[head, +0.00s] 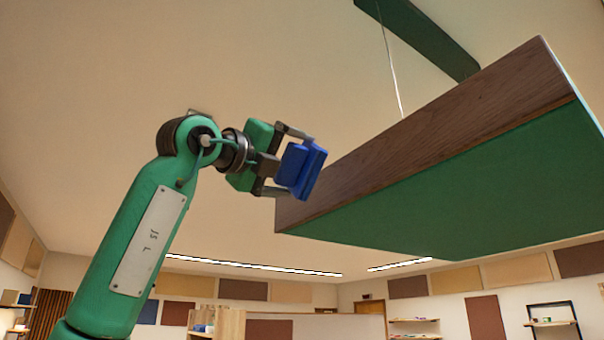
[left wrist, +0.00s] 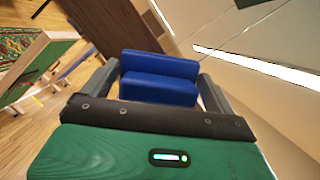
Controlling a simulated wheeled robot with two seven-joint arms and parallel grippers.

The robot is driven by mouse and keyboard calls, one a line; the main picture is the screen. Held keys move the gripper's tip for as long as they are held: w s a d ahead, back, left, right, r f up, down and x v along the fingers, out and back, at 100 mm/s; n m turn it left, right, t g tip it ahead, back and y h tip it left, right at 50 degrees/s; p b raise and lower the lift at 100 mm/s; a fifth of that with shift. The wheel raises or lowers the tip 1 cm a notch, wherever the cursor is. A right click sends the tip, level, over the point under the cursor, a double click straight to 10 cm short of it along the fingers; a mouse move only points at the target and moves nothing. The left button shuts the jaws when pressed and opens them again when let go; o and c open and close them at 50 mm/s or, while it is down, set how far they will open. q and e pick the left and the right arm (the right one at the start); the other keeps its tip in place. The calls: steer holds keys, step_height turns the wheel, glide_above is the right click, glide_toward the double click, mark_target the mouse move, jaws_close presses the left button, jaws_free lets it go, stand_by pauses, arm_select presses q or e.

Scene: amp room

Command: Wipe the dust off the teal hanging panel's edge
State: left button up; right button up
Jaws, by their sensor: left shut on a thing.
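The teal hanging panel (head: 450,195) hangs from the ceiling at the right of the head view, with a green underside and a brown, wood-like edge (head: 430,130) facing me. My left gripper (head: 293,165) is raised beside the panel's near left corner. It is shut on a blue block-like wiper (head: 303,170), which also shows between the fingers in the left wrist view (left wrist: 158,80). In the head view the wiper overlaps the edge's left end; I cannot tell whether they touch. A brown surface (left wrist: 110,25) lies beyond the wiper in the left wrist view. I cannot make out dust. My right gripper is not in view.
A thin wire (head: 391,60) rises above the panel towards another green hanging piece (head: 425,40). Ceiling light strips (head: 250,266) and shelves (head: 415,321) are far behind. Open air lies below the panel and to the left of my arm.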

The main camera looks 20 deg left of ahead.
arm_select(q)
steer(key=shift+s+a, duration=0.3)
steer(key=shift+s, duration=0.15)
steer(key=shift+s+a+b, duration=0.5)
steer(key=shift+s+a, duration=0.4)
steer(key=shift+s, duration=0.3)
steer(key=shift+w, duration=0.1)
